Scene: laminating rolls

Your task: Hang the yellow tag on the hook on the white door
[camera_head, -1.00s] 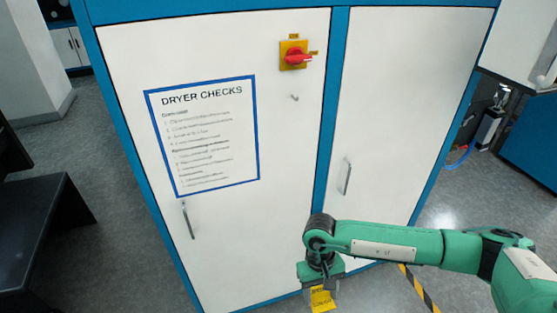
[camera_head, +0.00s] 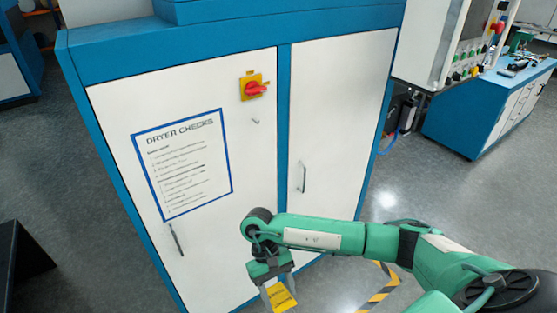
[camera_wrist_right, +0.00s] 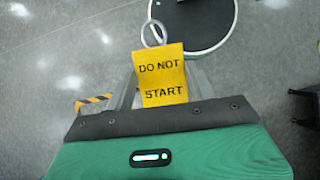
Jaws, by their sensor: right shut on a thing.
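The yellow tag (camera_wrist_right: 161,78) is in my right gripper and shows the words "DO NOT START" in the right wrist view, with a pale ring (camera_wrist_right: 153,33) at its far end. My right gripper (camera_head: 279,287) is shut on the tag, low in front of the white door (camera_head: 215,85) in the head view; the tag (camera_head: 281,297) hangs below it. The small hook (camera_head: 256,121) is on the white door, under the red switch, above and left of the gripper. The hook is empty. My left gripper is out of view.
A red rotary switch on a yellow plate (camera_head: 253,88) sits above the hook. A "DRYER CHECKS" sheet (camera_head: 184,163) is left of it. Door handles (camera_head: 176,239) and (camera_head: 303,177) stick out. A blue workbench (camera_head: 480,120) stands at the right.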

